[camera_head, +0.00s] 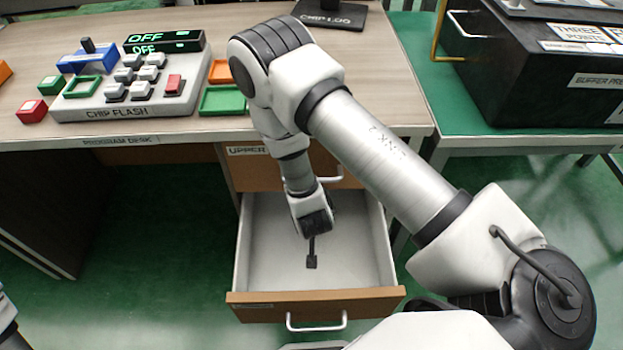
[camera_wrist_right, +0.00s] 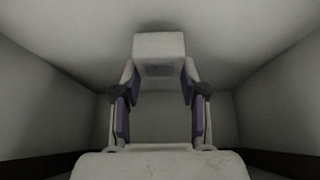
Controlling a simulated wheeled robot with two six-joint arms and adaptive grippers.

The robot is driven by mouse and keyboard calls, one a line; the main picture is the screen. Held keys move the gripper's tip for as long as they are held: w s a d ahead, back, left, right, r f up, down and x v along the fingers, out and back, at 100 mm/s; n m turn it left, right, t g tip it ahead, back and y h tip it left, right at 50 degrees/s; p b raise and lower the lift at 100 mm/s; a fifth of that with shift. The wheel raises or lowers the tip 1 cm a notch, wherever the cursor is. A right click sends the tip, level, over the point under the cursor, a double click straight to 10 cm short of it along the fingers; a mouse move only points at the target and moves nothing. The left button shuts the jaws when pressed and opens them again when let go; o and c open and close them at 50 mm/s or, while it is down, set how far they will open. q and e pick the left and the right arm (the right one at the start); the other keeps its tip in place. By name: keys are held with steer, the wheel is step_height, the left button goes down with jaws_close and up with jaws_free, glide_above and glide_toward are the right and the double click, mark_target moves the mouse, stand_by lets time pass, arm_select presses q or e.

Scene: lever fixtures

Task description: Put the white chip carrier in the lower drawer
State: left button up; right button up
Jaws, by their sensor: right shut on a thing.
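The lower drawer (camera_head: 262,300) is pulled open below the desk top, with a light grey inside and a wooden front. My right arm reaches down into it, and my right gripper (camera_head: 311,262) is low inside the drawer. In the right wrist view the gripper (camera_wrist_right: 160,85) is shut on the white chip carrier (camera_wrist_right: 159,48), a pale block held between the fingertips. Grey drawer walls surround it there. Whether the carrier touches the drawer floor cannot be told. In the head view the carrier is not clearly seen. My left gripper is out of view.
The closed upper drawer (camera_head: 250,170) with its handle sits just above. On the desk (camera_head: 200,30) are a chip flash console (camera_head: 130,100), red and green blocks, and green and orange trays. A black box (camera_head: 530,60) stands on the green table at right.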

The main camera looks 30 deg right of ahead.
steer(key=shift+s+f, duration=0.1)
steer(key=shift+f, duration=0.65)
steer(key=shift+r, duration=0.15)
steer(key=o, duration=0.9)
steer(key=p+v, duration=0.4)
steer(key=v, duration=0.8)
steer(key=shift+s, duration=0.1)
